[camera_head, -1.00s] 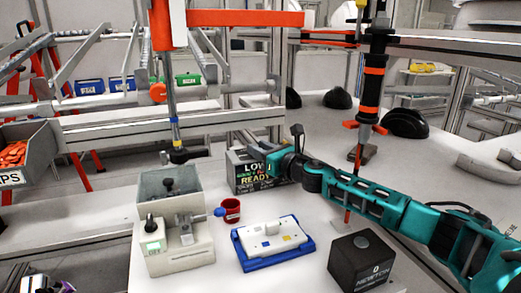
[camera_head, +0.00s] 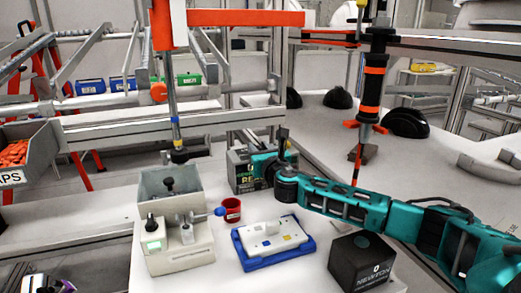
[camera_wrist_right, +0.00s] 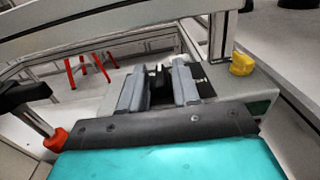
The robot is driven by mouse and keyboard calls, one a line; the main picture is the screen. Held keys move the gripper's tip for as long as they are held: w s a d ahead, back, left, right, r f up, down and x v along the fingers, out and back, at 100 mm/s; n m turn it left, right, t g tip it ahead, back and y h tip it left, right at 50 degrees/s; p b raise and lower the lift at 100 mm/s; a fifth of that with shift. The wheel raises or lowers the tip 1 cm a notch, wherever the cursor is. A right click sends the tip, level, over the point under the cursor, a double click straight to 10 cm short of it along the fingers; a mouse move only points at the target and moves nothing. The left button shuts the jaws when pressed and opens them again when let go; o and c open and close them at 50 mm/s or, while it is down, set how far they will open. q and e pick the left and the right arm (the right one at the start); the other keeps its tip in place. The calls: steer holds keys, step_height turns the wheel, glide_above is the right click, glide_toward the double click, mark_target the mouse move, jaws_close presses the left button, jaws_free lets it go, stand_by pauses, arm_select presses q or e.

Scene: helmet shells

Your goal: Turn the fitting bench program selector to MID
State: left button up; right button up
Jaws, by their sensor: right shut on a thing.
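The bench's program selector unit is a dark box with a lettered front panel (camera_head: 240,180), standing behind the red cup in the head view. My right gripper (camera_head: 262,165) is in front of the panel, and its wrist covers much of the lettering. In the right wrist view, its grey fingers (camera_wrist_right: 159,88) are close around a dark piece (camera_wrist_right: 157,80), apparently the selector knob. The knob's pointer and setting cannot be read. A dark and purple part (camera_head: 45,286) at the bottom left of the head view may be my left gripper; its jaws cannot be made out.
A red cup (camera_head: 231,210), a blue tray (camera_head: 250,263) with a white block, a grey fixture (camera_head: 180,257) with a blue-knobbed lever and a black cube (camera_head: 361,264) stand near my right arm. A yellow knob (camera_wrist_right: 242,63) is right of the fingers in the wrist view.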

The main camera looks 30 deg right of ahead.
steer(key=shift+r+m+h, duration=0.1)
steer(key=shift+m+h, duration=0.2)
steer(key=shift+h, duration=0.2)
steer(key=o, duration=0.7)
steer(key=shift+a, duration=0.1)
steer(key=shift+v, duration=6.4)
steer(key=shift+w+r, duration=0.1)
steer(key=shift+r, duration=0.05)
